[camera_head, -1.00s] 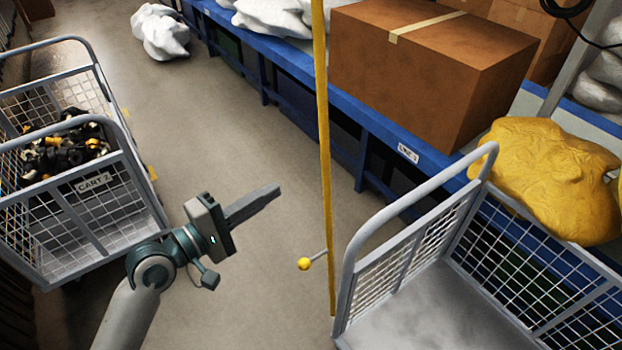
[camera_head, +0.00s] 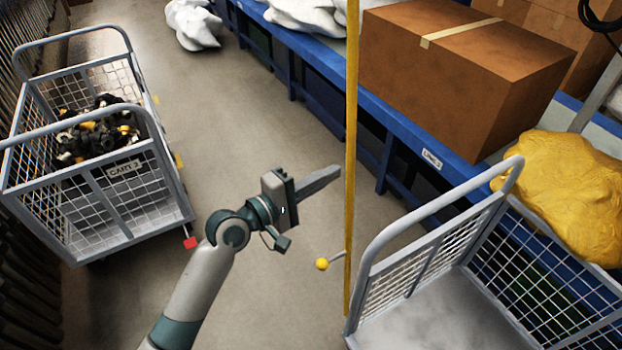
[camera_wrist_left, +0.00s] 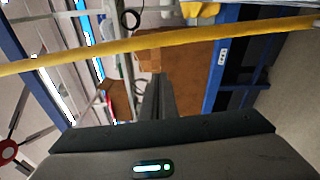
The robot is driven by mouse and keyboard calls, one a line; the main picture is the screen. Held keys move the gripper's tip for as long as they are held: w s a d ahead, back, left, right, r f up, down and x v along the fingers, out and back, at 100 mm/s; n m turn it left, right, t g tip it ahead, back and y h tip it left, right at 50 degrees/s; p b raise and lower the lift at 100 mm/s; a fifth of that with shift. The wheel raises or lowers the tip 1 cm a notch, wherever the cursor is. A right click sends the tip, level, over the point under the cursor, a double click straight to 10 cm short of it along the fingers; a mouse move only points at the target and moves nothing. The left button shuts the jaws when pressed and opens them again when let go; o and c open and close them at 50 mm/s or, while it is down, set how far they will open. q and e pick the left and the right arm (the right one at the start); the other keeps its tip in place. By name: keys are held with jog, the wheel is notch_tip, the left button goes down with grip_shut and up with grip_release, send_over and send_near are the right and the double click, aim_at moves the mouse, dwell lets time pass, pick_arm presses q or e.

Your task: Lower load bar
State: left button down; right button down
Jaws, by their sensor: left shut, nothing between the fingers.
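A long yellow bar (camera_head: 351,150), apparently the load bar, stands upright in the head view, beside the front cart. A short grey lever with a yellow ball knob (camera_head: 322,264) sticks out to its left near the lower end. My left gripper (camera_head: 338,172) is shut and empty, with its fingertips just left of the bar in the picture. I cannot tell whether they touch it. In the left wrist view the yellow bar (camera_wrist_left: 130,46) crosses the picture above the shut fingers (camera_wrist_left: 157,78). My right gripper is not in view.
An empty grey mesh cart (camera_head: 420,318) stands at the lower right. A second cart (camera_head: 130,225), labelled CART 2, holds dark and yellow parts at left. A blue-edged conveyor (camera_head: 400,148) carries a large brown box (camera_head: 460,85) and a yellow sack (camera_head: 565,185). Floor between is clear.

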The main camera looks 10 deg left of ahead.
pick_arm(q)
jog(key=s, duration=0.1)
jog(key=s+d+p, duration=0.2)
jog(key=shift+s+r, duration=0.2)
jog(key=shift+s, duration=0.05)
dwell(0.4)
